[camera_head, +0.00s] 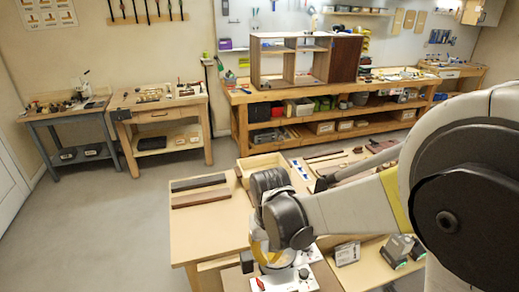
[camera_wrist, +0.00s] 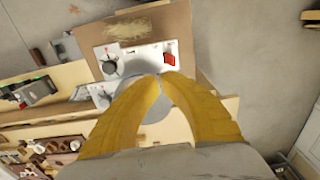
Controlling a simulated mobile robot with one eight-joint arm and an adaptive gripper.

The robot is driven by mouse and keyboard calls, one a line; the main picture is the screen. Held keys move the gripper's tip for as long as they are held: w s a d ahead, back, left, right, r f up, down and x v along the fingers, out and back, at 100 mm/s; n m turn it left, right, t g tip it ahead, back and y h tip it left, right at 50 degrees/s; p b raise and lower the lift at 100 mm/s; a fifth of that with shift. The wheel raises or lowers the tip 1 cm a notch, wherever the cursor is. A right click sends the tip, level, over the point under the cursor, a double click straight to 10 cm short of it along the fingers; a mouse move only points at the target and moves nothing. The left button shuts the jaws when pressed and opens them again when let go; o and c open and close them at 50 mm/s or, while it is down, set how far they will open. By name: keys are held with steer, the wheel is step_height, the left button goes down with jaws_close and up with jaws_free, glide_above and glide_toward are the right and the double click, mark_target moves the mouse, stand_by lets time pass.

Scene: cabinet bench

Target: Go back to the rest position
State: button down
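My gripper (camera_wrist: 160,77) shows in the wrist view as two yellow fingers curving in until their tips meet. Nothing is clearly held at the tips. A round grey shape (camera_wrist: 157,106) shows between the fingers; I cannot tell what it is. In the head view my gripper (camera_head: 262,262) hangs over the near end of the workbench, with its tips partly hidden. Below it are light control plates with a black knob (camera_wrist: 109,67) and a red switch (camera_wrist: 169,59); the plates also show in the head view (camera_head: 285,284). I cannot tell the gripper's height above them.
The near bench (camera_head: 205,230) carries dark and brown bars (camera_head: 200,197) and an open wooden tray (camera_head: 262,161). An open-fronted cabinet (camera_head: 305,60) stands on the long back bench. Two smaller tables (camera_head: 163,107) stand at the left. Grey floor (camera_head: 100,225) is clear left of the bench.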

steer(key=s+d+r+m+t+b, duration=0.1)
steer(key=s+d+t+b, duration=0.2)
steer(key=s+d+b, duration=0.2)
steer(key=s+d+m+t+b, duration=0.2)
steer(key=s+d+t+b, duration=0.2)
steer(key=d+b, duration=0.3)
steer(key=s+d, duration=0.1)
steer(key=d, duration=0.2)
steer(key=shift+s+d+r, duration=0.15)
steer(key=shift+d+r, duration=0.2)
